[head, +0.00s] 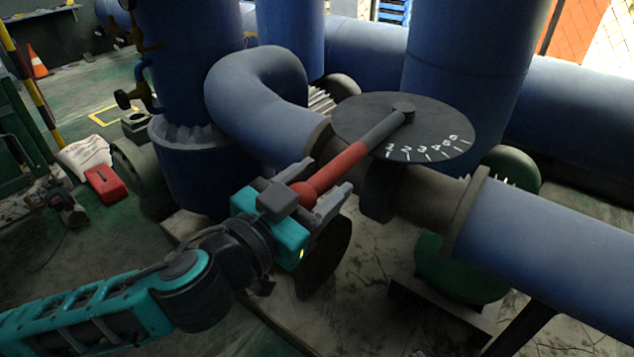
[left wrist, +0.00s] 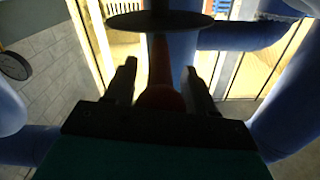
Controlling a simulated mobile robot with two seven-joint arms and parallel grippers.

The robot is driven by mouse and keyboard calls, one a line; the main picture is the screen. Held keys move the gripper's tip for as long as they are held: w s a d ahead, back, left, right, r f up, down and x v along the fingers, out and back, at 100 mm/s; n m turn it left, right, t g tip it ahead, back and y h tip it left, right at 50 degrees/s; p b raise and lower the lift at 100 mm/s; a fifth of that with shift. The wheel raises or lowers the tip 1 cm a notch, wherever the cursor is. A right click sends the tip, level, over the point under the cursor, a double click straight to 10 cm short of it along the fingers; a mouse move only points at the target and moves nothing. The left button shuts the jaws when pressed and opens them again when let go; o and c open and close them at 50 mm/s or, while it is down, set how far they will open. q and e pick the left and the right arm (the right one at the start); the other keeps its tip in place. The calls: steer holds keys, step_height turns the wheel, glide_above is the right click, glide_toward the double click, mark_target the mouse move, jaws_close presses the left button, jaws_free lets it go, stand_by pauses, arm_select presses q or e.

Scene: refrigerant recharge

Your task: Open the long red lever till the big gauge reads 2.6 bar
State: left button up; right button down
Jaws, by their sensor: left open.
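The long red lever (head: 338,168) has a red handle with a round end and a grey shaft running to a pivot on a dark round plate (head: 365,115) with white numbers. My left gripper (head: 328,176) is open, with one finger on each side of the red handle near its round end. In the left wrist view the red lever (left wrist: 160,70) stands between the open fingers, with gaps visible on both sides. A round dark dial (left wrist: 15,65) shows on the wall at the left of that view; its reading is too dark to make out. My right gripper is not in view.
Thick blue pipes (head: 540,230) run behind and to the right of the lever. A blue elbow pipe (head: 250,95) curves close behind the gripper. A green round body (head: 455,270) sits below the plate. A red can (head: 105,185) and a white sack (head: 85,155) lie at the left.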

arm_select(q)
steer(key=shift+c, duration=0.4)
jaws_close()
